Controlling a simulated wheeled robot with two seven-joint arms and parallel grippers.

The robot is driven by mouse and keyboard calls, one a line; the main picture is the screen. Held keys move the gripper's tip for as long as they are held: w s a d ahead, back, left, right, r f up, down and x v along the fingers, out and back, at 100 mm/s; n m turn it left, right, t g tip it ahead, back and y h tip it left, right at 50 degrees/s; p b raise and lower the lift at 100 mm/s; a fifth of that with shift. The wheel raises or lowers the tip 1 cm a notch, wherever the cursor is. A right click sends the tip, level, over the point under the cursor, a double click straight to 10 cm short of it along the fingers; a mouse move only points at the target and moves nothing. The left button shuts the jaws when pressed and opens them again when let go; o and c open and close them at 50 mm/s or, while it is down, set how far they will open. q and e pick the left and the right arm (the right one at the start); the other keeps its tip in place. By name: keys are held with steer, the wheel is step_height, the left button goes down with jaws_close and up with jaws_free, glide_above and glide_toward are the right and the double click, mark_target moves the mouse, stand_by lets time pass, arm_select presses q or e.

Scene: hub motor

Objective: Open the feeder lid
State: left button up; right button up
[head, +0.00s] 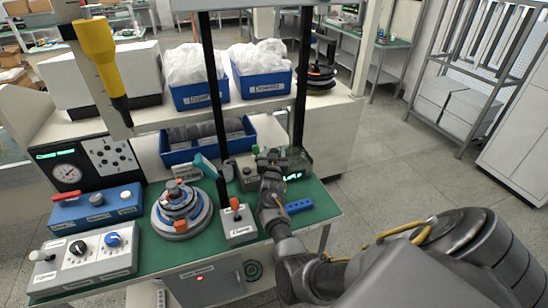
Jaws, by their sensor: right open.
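My right arm comes in from the lower right and reaches over the green bench top. My right gripper (270,158) is open, at the back of the bench beside a small grey box (246,172) and in front of a device with a lit green display (295,176). The gripper and wrist hide part of both. I cannot tell which of these is the feeder, and no lid can be made out clearly. I cannot tell whether the gripper touches either one. My left gripper is not in view.
A round motor fixture (181,212), a grey button box (238,222), a blue block (298,206), and control boxes (83,258) stand on the bench. Blue bins (263,84) sit on the shelf above. A yellow tool (97,45) hangs at left. Dark posts rise near my gripper.

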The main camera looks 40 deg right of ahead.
steer(key=shift+w+d, duration=0.4)
steer(key=shift+w, duration=0.05)
jaws_close()
